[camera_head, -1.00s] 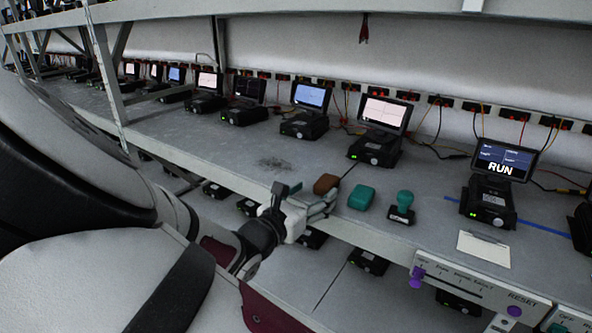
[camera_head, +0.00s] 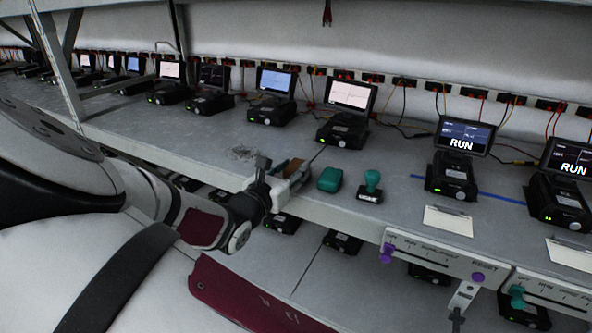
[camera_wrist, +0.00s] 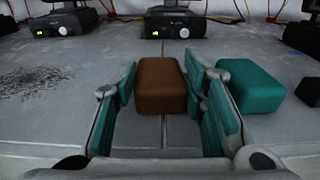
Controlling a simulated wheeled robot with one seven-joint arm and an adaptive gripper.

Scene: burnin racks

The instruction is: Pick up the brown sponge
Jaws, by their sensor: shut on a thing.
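The brown sponge (camera_wrist: 160,86) is a small rounded block on the grey shelf, between the teal-padded fingers of my gripper (camera_wrist: 162,95) in the wrist view. My gripper is shut on it; a narrow gap seems to show by the left pad. In the head view the sponge (camera_head: 292,168) is partly hidden by my gripper (camera_head: 284,183) at the shelf's front edge. The sponge appears to rest on the shelf; I see no clear lift.
A teal block (camera_head: 330,179) lies close to the right of the sponge, with a teal-handled stamp (camera_head: 371,187) beyond it. Black devices with screens (camera_head: 345,113) line the back. The shelf (camera_head: 195,145) is clear to the left, apart from a dark scuffed patch.

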